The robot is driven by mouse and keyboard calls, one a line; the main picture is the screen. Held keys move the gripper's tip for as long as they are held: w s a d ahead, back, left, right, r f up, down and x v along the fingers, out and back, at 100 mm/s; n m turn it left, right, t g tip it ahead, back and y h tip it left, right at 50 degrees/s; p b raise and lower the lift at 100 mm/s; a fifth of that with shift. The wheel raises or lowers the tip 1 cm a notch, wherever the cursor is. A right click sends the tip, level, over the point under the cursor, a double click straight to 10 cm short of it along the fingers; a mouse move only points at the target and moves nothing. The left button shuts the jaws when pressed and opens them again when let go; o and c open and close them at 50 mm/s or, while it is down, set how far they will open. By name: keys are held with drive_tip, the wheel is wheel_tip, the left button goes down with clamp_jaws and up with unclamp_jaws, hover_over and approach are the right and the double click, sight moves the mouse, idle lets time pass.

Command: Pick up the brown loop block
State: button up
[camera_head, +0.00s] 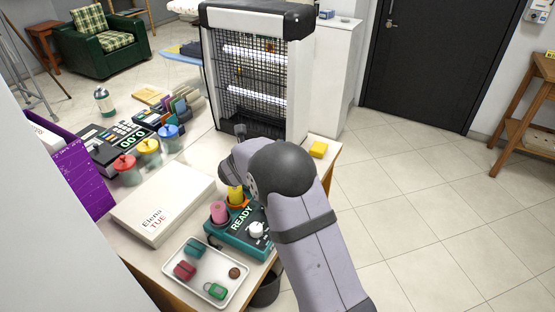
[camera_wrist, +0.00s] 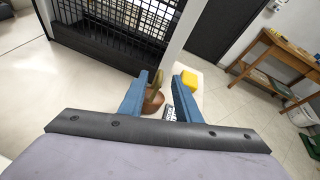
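In the wrist view, a brown rounded thing with an olive, loop-like upper part (camera_wrist: 153,103) shows beside and partly behind the left blue finger. It may be the brown loop block, but I cannot tell for sure. My gripper (camera_wrist: 168,78) is open, with a gap between its blue fingers; no grip on anything shows. In the head view, my arm hides the fingers and the counter behind them. A small brown round piece (camera_head: 235,272) lies in the white tray; I see no clear loop on it.
The white tray (camera_head: 207,294) also holds teal, red and green pieces. A teal READY device (camera_head: 243,238) and white box (camera_head: 163,203) stand near my arm. A caged heater-like unit (camera_head: 253,70) rises behind. A yellow block (camera_head: 318,149) sits at the counter's right edge.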

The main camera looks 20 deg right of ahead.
drive_tip(key=shift+p+x, duration=0.35)
drive_tip(key=shift+x, duration=1.4)
drive_tip(key=shift+f, duration=0.1)
clamp_jaws()
wheel_tip(320, 180, up, 10)
